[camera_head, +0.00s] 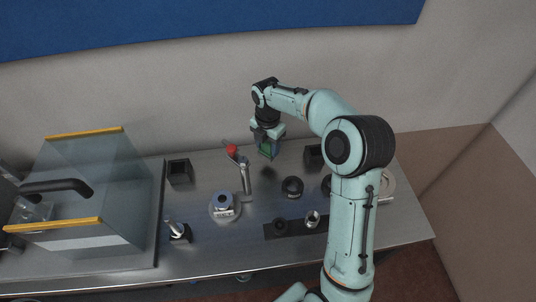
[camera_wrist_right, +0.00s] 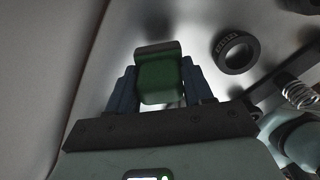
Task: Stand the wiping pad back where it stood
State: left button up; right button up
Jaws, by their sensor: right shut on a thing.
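My right gripper (camera_head: 266,142) is shut on a green wiping pad (camera_head: 265,151) above the back of the steel bench. In the right wrist view the green pad (camera_wrist_right: 159,80) sits between the two dark blue fingers of my right gripper (camera_wrist_right: 157,88). The pad appears to be clear of the bench, but its lower end is hard to judge. Two black square holders stand on the bench, one (camera_head: 180,171) to the left and one (camera_head: 313,156) to the right of the gripper. I cannot tell which held the pad. My left gripper is not in view.
A lever with a red knob (camera_head: 232,150) rises close left of the gripper. A black ring (camera_head: 292,187), a round device (camera_head: 224,206) and a dark strip (camera_head: 285,228) bearing a spring part (camera_head: 312,218) lie nearer. A clear hood (camera_head: 85,185) stands left.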

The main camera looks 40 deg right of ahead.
aim_at(268, 155)
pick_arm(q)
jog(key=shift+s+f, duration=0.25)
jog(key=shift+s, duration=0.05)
pick_arm(e)
jog(key=shift+f, duration=2.4)
jog(key=shift+f, duration=0.1)
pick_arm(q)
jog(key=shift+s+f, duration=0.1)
pick_arm(e)
jog(key=o, duration=1)
jog(key=shift+s, duration=0.1)
notch_tip(268, 155, up, 12)
jog(key=shift+r+p, duration=0.15)
jog(key=shift+p, duration=0.35)
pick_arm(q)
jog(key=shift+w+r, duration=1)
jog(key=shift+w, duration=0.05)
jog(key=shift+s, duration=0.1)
